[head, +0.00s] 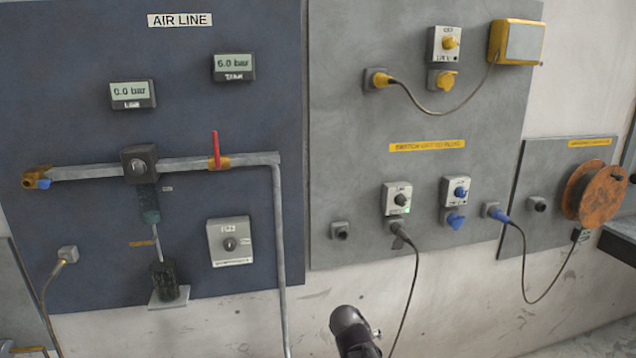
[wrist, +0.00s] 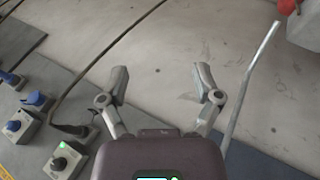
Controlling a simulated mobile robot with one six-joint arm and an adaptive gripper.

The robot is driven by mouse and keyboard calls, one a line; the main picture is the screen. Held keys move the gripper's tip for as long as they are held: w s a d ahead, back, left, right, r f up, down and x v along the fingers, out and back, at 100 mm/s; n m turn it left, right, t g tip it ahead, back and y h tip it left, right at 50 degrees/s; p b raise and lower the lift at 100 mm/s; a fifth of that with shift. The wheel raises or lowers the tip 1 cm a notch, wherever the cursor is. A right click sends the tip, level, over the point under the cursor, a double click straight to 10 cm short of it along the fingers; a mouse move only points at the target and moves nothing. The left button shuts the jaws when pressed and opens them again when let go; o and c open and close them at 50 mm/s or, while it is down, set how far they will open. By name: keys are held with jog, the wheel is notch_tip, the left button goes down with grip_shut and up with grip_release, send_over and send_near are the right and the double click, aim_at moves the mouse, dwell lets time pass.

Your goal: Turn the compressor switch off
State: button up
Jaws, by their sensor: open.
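Several rotary switches show in the head view; their labels are too small to read, so I cannot tell which is the compressor switch. A grey box with a dark knob (head: 230,243) sits low on the blue AIR LINE panel. A white switch box (head: 397,199) with a dark knob and a lit green lamp is on the grey panel. It also shows in the wrist view (wrist: 64,160). A blue-knobbed switch (head: 456,192) is to its right, and a yellow-knobbed one (head: 445,44) is above. My gripper (wrist: 162,84) is open and empty, apart from the switches.
The line gauge (head: 132,94) reads 0.0 bar and the tank gauge (head: 233,67) 6.0 bar. A red-handled valve (head: 216,150) sits on the grey pipe (head: 82,171). A dark cable (head: 410,285) hangs below the lit switch. An orange reel (head: 597,193) stands out at right.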

jog(key=s+d+f+m+g+y, duration=0.1)
jog(key=s+d+m+g+y, duration=0.1)
jog(key=s, duration=0.3)
jog(key=s+d+f+m+g+y, duration=0.1)
jog(key=s+d+f+g+y, duration=0.1)
jog(key=s, duration=0.3)
jog(key=shift+s+m+g+y, duration=0.2)
jog(key=shift+m+g+y, duration=0.1)
jog(key=shift+m+g, duration=0.15)
jog(key=shift+a, duration=0.1)
dwell(1.1)
